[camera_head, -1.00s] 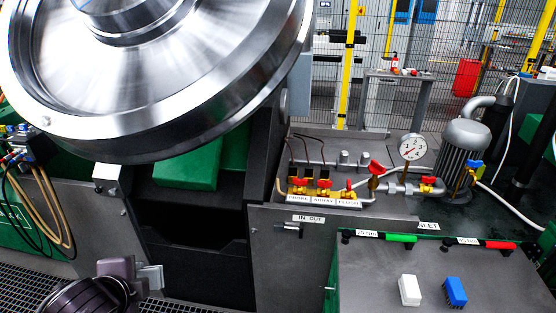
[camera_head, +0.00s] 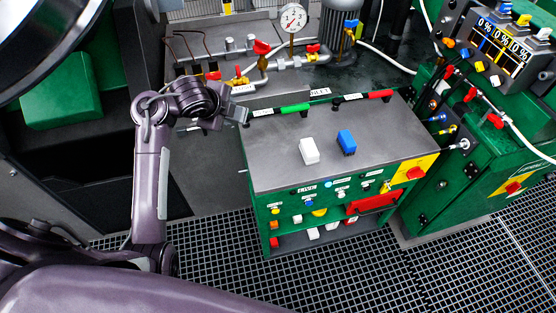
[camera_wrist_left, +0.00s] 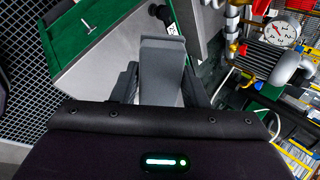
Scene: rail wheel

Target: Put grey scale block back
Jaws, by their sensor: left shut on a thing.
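My left gripper (camera_head: 236,112) is at the left edge of the workbench cart in the head view. In the left wrist view the left gripper (camera_wrist_left: 162,82) is shut on the grey scale block (camera_wrist_left: 162,58), a plain grey piece between its fingers. In the head view the block is hard to tell apart from the grey fingertips. A white block (camera_head: 309,151) and a blue block (camera_head: 346,142) stand side by side on the cart's grey top (camera_head: 275,165). My right gripper is not in view.
A green console with percentage displays (camera_head: 500,50) stands right. The cart top's front left is clear.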

